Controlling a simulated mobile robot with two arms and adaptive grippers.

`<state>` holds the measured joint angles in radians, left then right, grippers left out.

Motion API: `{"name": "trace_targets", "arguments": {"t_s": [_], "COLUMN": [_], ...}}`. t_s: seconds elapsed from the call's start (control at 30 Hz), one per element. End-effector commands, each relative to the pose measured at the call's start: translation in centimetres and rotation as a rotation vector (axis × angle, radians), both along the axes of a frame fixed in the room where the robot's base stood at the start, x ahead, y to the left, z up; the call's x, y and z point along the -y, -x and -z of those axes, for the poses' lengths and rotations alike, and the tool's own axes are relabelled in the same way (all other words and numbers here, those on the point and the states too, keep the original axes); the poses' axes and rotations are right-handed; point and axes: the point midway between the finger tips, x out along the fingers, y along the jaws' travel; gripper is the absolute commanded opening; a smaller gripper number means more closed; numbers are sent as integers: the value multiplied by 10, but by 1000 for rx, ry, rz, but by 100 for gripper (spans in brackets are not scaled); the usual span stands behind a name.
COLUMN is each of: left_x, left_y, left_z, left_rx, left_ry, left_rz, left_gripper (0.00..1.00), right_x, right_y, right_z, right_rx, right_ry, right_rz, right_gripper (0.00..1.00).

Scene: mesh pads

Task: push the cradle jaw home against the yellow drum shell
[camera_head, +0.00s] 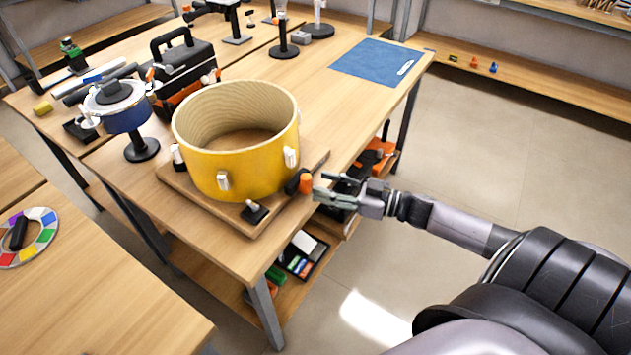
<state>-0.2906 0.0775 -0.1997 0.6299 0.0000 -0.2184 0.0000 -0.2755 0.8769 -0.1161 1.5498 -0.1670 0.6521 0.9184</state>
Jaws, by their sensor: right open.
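The yellow drum shell (240,152) stands open side up on a square wooden base board (212,212) on the workbench. A jaw with a black body and orange end (304,183) sits at the board's right side, close to the shell; I cannot tell whether it touches. Another black jaw or stop (254,212) stands at the board's front corner, apparently short of the shell. My right gripper (322,187) is open and empty, just right of the orange end, with its fingers pointing left toward it. Contact cannot be told. My left gripper is not in view.
A blue drum on a stand (125,112) and a black toolbox (184,65) stand behind and left of the shell. A blue mat (380,61) lies at the far right of the bench. An under-shelf holds bins (302,254). The floor right of the bench is clear.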

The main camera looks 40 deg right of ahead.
Motion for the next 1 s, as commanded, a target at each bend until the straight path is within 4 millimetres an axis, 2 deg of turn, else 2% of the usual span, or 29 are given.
{"name": "trace_targets", "arguments": {"t_s": [0.23,0.63,1.0], "left_x": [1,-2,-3], "left_y": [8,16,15], "left_z": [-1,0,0], "left_rx": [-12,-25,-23], "left_ry": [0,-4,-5], "left_rz": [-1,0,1], "left_gripper": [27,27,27], "right_x": [-15,-18,-18], "right_y": [-22,-26,-26], "right_z": [-1,0,0], "right_rx": [2,0,0], "right_ry": [-1,0,0], "right_rz": [0,0,1], "right_gripper": [43,42,17]}}
